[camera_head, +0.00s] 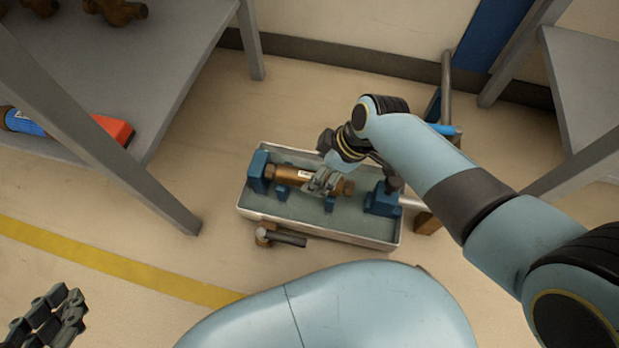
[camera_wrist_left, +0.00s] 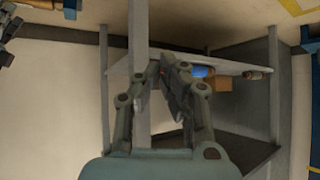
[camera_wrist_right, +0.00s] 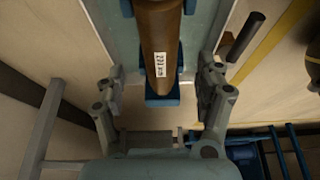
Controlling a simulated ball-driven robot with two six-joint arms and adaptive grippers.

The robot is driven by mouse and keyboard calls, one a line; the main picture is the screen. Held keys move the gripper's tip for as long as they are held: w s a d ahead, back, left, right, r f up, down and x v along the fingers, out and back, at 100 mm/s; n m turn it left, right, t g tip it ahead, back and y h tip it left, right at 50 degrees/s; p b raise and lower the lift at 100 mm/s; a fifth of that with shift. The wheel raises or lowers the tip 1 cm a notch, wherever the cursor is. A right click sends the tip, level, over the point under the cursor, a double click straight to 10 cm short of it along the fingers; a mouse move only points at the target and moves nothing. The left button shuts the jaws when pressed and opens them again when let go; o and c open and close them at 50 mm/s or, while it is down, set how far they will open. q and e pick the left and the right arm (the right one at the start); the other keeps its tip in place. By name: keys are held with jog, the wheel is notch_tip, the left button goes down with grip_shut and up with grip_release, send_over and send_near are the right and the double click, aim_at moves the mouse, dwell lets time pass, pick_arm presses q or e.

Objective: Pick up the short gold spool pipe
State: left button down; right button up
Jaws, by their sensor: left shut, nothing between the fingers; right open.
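The gold-brown spool pipe (camera_head: 287,175) lies in a shallow tray (camera_head: 330,235), on small blue supports between two blue end blocks. A white label shows on it, and it also shows in the right wrist view (camera_wrist_right: 160,30). My right gripper (camera_head: 322,182) is above the pipe's right part and hides some of it. In the right wrist view, the right gripper (camera_wrist_right: 158,85) is open, its fingers on either side of the pipe's line, with gaps to the pipe. My left gripper (camera_head: 47,316) is at the lower left, away from the tray, shut and empty (camera_wrist_left: 160,75).
A dark-handled lever (camera_head: 285,238) sticks out at the tray's front. A grey shelf (camera_head: 150,75) at left holds brown fittings and a blue and red item (camera_head: 112,128). Another grey shelf (camera_head: 585,95) stands at right. The floor left of the tray is clear.

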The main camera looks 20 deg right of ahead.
aim_at(287, 175)
jog(key=shift+b+x, duration=0.55)
jog(key=shift+x, duration=0.2)
jog(key=shift+b+x, duration=0.9)
jog(key=shift+x, duration=0.05)
jog(key=shift+a+f+b, duration=0.25)
jog(key=shift+f+b, duration=0.35)
jog(key=shift+f, duration=0.1)
jog(key=shift+w, duration=0.1)
pick_arm(q)
jog(key=w+d+r+t+h, duration=0.1)
jog(key=w+r+t, duration=0.3)
jog(key=r, duration=0.3)
jog(key=w+d+r+m+t+h, duration=0.1)
jog(key=w+r+t, duration=0.4)
jog(key=r, duration=0.3)
jog(key=shift+w+m+t, duration=0.15)
jog(key=shift+m+t, duration=0.15)
jog(key=shift+t, duration=0.2)
pick_arm(e)
grip_shut()
